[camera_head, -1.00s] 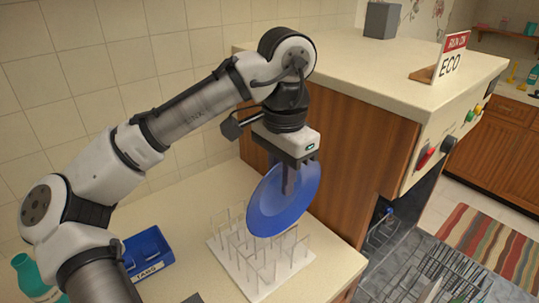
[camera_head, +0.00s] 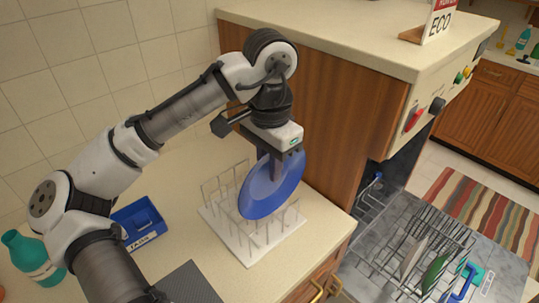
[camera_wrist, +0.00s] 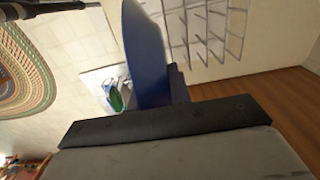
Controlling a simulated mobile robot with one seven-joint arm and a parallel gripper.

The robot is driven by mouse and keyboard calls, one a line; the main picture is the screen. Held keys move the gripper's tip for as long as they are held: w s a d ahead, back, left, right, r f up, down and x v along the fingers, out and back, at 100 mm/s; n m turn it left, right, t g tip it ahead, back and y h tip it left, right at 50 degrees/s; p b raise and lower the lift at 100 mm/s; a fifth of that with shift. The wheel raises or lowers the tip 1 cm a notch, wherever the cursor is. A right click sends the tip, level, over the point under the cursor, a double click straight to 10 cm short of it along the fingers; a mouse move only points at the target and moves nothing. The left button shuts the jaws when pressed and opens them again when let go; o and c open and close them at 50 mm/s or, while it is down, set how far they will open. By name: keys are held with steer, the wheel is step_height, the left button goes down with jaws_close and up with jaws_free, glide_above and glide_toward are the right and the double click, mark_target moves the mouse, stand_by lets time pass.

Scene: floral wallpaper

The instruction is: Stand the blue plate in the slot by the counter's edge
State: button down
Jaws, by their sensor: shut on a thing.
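The blue plate (camera_head: 268,192) is held near its top edge, tilted on edge, in my gripper (camera_head: 274,172). My gripper is shut on it and hangs over the dish rack. The white rack (camera_head: 228,231) with clear upright dividers stands on the counter (camera_head: 215,265). The plate's lower part is among or in front of the dividers; I cannot tell whether it touches the base or sits in a slot. In the wrist view the plate (camera_wrist: 143,50) shows edge-on, with rack dividers (camera_wrist: 205,28) beside it.
A wooden cabinet (camera_head: 325,120) rises right behind the rack. A blue bin (camera_head: 138,222) and a teal bottle (camera_head: 33,258) stand on the left. An open dishwasher rack (camera_head: 425,250) with dishes is at the lower right, below the counter.

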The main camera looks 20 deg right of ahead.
mark_target(269, 194)
steer(key=shift+f+b, duration=3.1)
steer(key=shift+f, duration=1.15)
steer(key=c, duration=1.2)
jaws_free()
step_height(269, 194, up, 14)
steer(key=shift+f, duration=0.1)
